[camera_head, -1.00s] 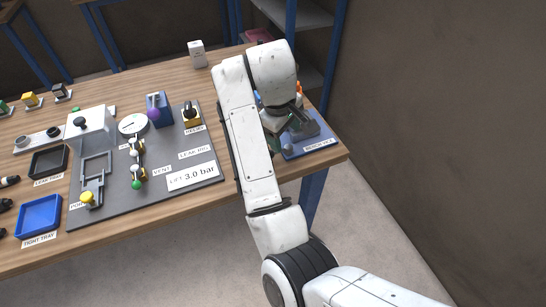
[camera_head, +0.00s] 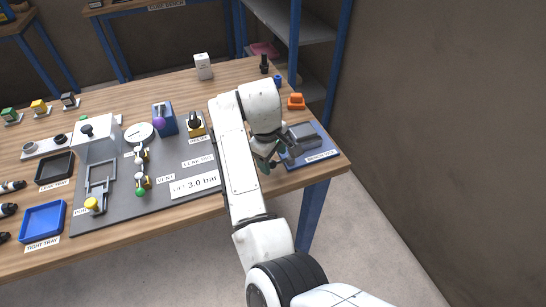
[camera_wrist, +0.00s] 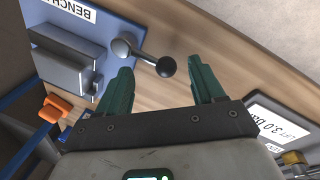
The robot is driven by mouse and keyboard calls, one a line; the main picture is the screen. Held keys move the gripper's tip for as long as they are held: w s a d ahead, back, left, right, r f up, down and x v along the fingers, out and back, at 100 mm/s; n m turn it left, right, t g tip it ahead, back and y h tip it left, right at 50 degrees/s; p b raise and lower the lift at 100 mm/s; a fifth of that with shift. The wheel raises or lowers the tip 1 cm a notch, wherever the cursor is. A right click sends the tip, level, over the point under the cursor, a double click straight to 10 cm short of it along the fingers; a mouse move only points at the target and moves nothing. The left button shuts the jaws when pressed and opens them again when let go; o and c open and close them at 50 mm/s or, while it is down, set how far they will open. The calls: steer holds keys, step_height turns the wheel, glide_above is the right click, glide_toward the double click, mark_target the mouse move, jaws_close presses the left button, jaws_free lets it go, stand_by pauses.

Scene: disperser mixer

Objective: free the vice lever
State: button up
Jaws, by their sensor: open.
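The bench vice (camera_head: 300,142) is a grey block on a blue base plate at the table's right corner. It also shows in the wrist view (camera_wrist: 75,62), at the upper left. Its lever (camera_wrist: 142,55) runs out from a round pale hub and ends in a dark ball knob (camera_wrist: 166,67). My gripper (camera_wrist: 160,65) is open, with its two green fingers apart. In the picture the knob lies between the fingertips; I cannot tell whether it is at their depth. In the head view my gripper (camera_head: 265,162) is just left of the vice, and my arm hides part of it.
An orange block (camera_head: 296,102) and a dark upright tool (camera_head: 264,64) stand behind the vice. The leak rig's grey board (camera_head: 160,195), with its 3.0 bar sign (camera_head: 196,185), lies left of my arm. The table's front edge is close.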

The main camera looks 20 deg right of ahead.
steer(key=shift+d+f, duration=0.1)
steer(key=shift+f, duration=0.4)
